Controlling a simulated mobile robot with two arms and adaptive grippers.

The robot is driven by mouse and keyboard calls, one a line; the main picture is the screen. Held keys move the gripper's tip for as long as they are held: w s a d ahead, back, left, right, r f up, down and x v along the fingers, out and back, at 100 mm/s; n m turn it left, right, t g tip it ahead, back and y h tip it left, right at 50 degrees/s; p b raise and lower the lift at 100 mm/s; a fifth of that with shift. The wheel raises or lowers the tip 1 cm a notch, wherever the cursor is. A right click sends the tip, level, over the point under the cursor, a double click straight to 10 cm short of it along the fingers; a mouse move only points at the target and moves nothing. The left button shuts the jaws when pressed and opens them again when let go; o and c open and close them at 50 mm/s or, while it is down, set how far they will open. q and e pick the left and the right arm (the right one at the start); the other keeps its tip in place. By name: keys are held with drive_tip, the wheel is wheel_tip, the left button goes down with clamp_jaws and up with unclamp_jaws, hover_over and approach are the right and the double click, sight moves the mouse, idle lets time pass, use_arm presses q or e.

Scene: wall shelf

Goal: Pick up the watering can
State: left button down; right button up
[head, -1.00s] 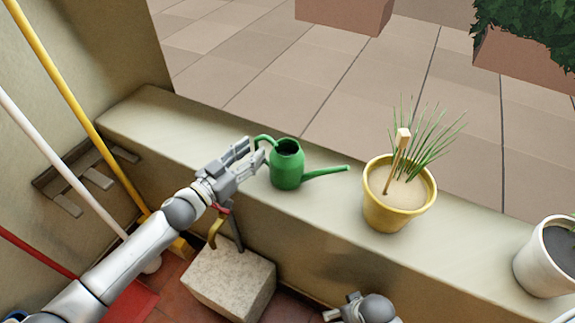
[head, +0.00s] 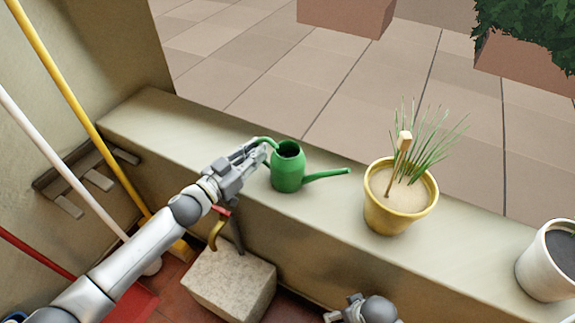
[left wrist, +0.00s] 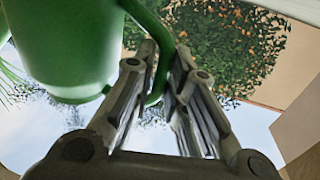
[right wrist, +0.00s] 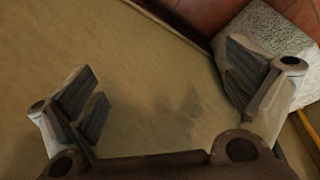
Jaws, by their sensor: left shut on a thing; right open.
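The green watering can (head: 288,172) stands upright on the wall ledge (head: 165,125), with its spout pointing right and its handle on the left. My left gripper (head: 258,153) is at the handle, left of the can's body. In the left wrist view the can's body (left wrist: 75,45) fills the upper left, and the handle (left wrist: 160,60) passes between the two fingers, which are shut on it. My right gripper (right wrist: 170,90) is open and empty in front of the wall below the ledge. In the head view only part of it shows, at the bottom edge.
A yellow pot (head: 392,212) with a grassy plant and a wooden stake stands right of the can's spout. A white pot (head: 545,262) is farther right. A stone block (head: 230,280) and hand tools (head: 222,228) are below the ledge. Long-handled tools (head: 75,105) lean at left.

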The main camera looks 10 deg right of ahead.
use_arm(q)
drive_tip(key=shift+r, duration=0.2)
drive_tip(key=shift+r, duration=0.2)
drive_tip(key=shift+r+p, duration=0.6)
drive_tip(key=shift+r, duration=0.55)
wheel_tip(320, 180, up, 7)
drive_tip(key=p, duration=0.2)
hover_over(256, 142)
drive_tip(key=shift+s+a, duration=0.3)
use_arm(e)
drive_tip(key=s+f, duration=0.5)
drive_tip(key=f, duration=0.4)
drive_tip(key=shift+s+d+f+g, duration=0.25)
drive_tip(key=shift+d+f+g, duration=0.05)
drive_tip(key=shift+d, duration=0.1)
